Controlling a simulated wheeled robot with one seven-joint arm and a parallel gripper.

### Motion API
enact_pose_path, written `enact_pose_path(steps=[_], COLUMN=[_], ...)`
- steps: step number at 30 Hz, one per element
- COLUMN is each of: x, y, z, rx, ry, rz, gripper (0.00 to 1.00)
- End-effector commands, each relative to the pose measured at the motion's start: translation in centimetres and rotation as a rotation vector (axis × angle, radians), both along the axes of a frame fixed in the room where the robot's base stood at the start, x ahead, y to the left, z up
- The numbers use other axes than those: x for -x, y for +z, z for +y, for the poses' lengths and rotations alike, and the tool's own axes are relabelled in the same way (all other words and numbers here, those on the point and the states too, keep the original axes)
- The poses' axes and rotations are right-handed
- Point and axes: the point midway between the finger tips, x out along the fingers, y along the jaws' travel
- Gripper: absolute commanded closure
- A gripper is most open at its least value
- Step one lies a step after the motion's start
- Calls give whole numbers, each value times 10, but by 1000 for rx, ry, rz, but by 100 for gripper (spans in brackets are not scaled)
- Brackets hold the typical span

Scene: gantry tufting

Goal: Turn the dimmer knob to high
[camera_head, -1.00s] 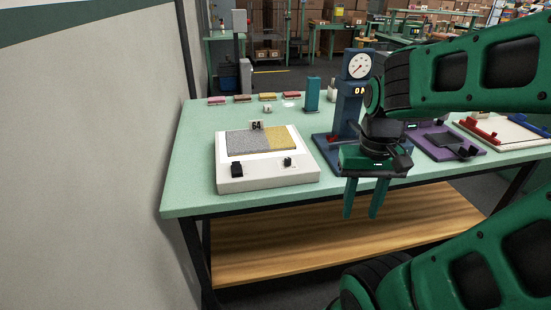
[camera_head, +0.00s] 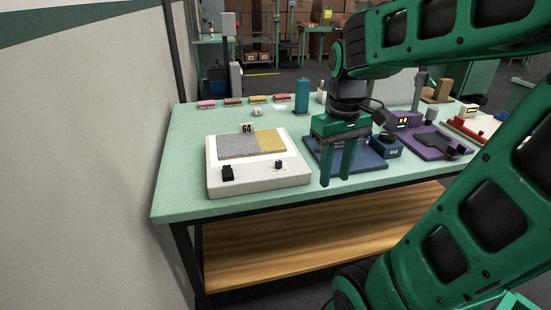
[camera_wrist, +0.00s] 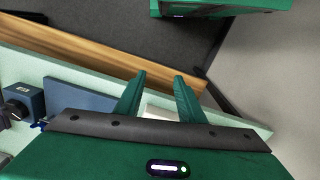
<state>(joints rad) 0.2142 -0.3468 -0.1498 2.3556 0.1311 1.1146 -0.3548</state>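A white box (camera_head: 258,182) with a grey and yellow top panel (camera_head: 238,145) sits at the left of the green table. A small dark knob (camera_head: 279,165) stands on its front right and a larger black control (camera_head: 227,173) on its front left. I cannot tell the small knob's setting. A blue box (camera_head: 387,146) with a dark round knob stands farther right; that knob (camera_wrist: 15,109) shows in the wrist view. My gripper (camera_head: 337,181) points down, right of the white box and apart from it. Its fingers (camera_wrist: 160,78) are apart with nothing between them.
A blue base plate (camera_head: 370,160) lies behind my gripper. A purple fixture (camera_head: 440,143) and a tray with red parts stand to the right. A teal block (camera_head: 302,97) and several small coloured pieces line the back. The table's front left is clear.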

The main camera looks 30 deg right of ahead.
Motion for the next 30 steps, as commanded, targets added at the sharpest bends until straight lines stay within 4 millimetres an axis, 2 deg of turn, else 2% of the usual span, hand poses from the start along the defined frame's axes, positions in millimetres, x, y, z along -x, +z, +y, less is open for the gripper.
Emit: enact_pose_path(steps=[1, 6, 9, 12, 15, 20, 23, 30], x=[-27, -108, -146, -171, -185, -190, -190, -189], y=[10, 37, 46, 52, 54, 49, 37, -6], z=[0, 12, 21, 28, 33, 35, 35, 34], rx=[3, 1, -4, -9, -12, -14, -15, -16], ry=[115, 535, 738, 882, 967, 1002, 1000, 998], rz=[2, 6, 6, 3, 1, 2, 2, 4], gripper=[65, 65, 65, 65, 65, 65, 65, 65])
